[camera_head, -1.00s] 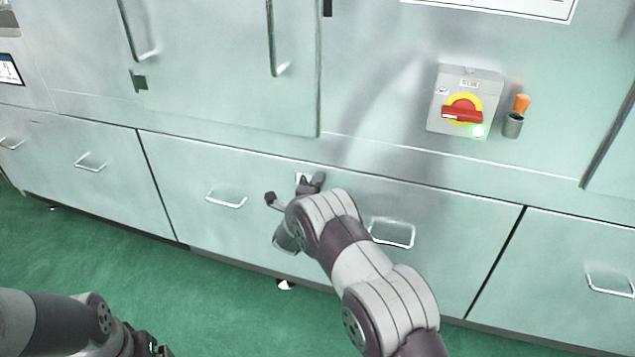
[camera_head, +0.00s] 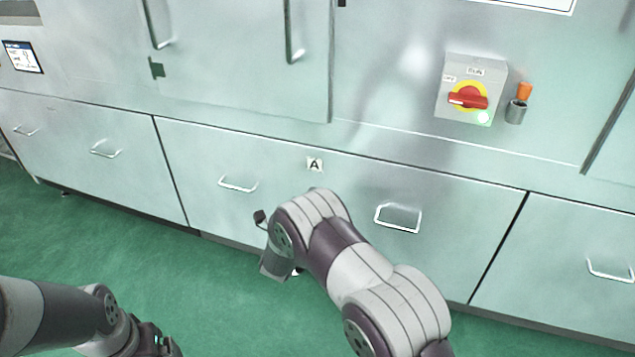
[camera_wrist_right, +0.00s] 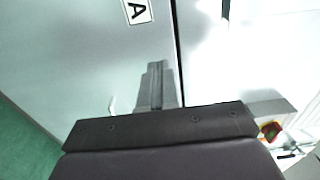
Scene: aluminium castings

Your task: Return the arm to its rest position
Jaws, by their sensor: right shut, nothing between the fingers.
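My right arm (camera_head: 355,265) reaches in from the lower right in the head view, bent in front of the grey-green cabinet.
A red-yellow rotary switch (camera_head: 468,97) with a lit green lamp and an orange-handled tool in a holder (camera_head: 518,108) sit above. Green floor (camera_head: 215,290) lies clear.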

